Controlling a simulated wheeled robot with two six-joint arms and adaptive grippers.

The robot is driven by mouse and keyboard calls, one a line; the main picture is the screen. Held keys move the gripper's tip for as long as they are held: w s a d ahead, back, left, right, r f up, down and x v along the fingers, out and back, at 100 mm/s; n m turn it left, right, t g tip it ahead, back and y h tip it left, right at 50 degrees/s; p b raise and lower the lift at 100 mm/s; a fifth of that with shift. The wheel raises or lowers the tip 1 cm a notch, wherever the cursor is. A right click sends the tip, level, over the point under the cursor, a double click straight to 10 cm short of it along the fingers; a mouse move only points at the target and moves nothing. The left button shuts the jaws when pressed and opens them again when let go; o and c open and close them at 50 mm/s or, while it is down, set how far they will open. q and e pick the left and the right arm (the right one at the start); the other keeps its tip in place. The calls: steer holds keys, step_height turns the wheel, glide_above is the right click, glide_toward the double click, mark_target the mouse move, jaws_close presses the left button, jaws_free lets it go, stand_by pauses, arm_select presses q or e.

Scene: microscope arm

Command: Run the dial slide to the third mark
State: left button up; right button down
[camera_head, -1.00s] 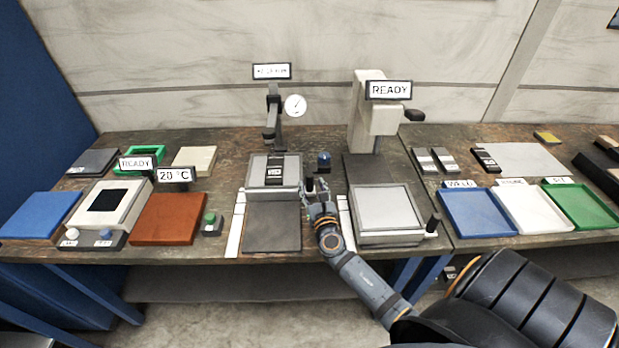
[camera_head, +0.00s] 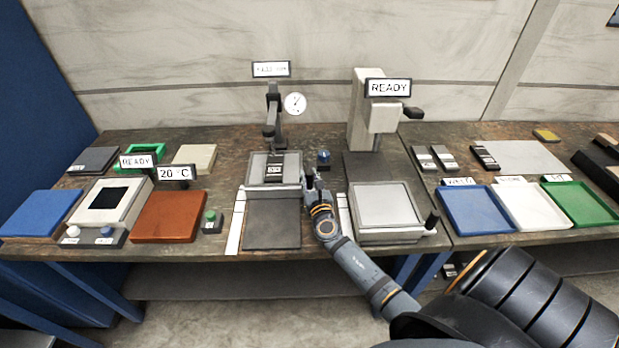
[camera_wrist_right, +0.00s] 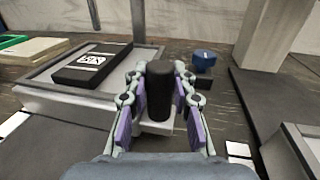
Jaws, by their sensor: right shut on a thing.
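The dial slide (camera_head: 288,187) is a pale grey carriage under the dial gauge (camera_head: 295,103), with a dark labelled block (camera_head: 274,168) lying on it. In the right wrist view the block (camera_wrist_right: 92,66) lies left of my gripper. My right gripper (camera_head: 311,181) is at the carriage's right side. Its fingers (camera_wrist_right: 159,82) are shut on an upright black handle (camera_wrist_right: 160,95), which stands on a small light foot. A white strip (camera_head: 236,225) runs beside the track at left; its marks are too small to read. My left gripper is out of view.
A blue knob (camera_head: 323,156) stands just behind my right gripper. The press-like machine with its READY sign (camera_head: 388,87) and grey plate (camera_head: 385,207) is close on the right. The dark track plate (camera_head: 272,226) in front of the carriage is bare.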

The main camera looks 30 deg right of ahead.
steer(key=b+x, duration=0.1)
steer(key=x, duration=0.2)
steer(key=d+x, duration=0.1)
steer(key=x, duration=0.2)
steer(key=shift+s+b, duration=0.25)
steer(key=shift+b, duration=0.15)
steer(key=c, duration=1.1)
jaws_free()
steer(key=shift+s, duration=0.15)
steer(key=v, duration=1.2)
